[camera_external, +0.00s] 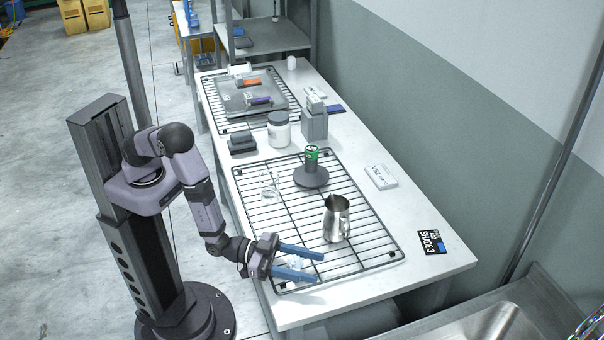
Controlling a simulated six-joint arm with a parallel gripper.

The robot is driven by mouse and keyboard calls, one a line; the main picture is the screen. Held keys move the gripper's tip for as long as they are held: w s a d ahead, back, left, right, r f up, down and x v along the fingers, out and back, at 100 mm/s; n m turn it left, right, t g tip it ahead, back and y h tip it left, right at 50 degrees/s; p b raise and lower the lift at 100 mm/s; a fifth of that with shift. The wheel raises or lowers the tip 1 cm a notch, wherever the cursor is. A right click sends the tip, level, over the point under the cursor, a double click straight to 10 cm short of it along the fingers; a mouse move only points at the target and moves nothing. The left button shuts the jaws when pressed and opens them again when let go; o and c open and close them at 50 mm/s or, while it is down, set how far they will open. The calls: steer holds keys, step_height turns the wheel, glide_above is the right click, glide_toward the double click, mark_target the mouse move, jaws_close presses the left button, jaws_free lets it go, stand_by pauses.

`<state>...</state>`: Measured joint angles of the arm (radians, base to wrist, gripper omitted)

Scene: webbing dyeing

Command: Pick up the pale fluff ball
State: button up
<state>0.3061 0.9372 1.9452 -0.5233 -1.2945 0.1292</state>
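My gripper (319,266) is over the near left part of the wire rack, with its two blue fingers spread apart and pointing right. A small pale, whitish lump (295,262), which looks like the pale fluff ball, shows between the fingers, close to the palm. The fingers partly hide it. I cannot tell whether either finger touches it or whether it rests on the rack.
A steel pitcher (336,219) stands on the near wire rack (365,243), right of my gripper. A clear glass (268,187) and a dark stand with a green-topped item (311,172) are farther back. A black card (432,243) lies on the white table (405,214).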

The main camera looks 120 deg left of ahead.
steer(key=c, duration=0.8)
steer(key=shift+r, duration=0.25)
steer(key=shift+r+b, duration=0.6)
steer(key=shift+r, duration=4.2)
steer(key=shift+c, duration=0.2)
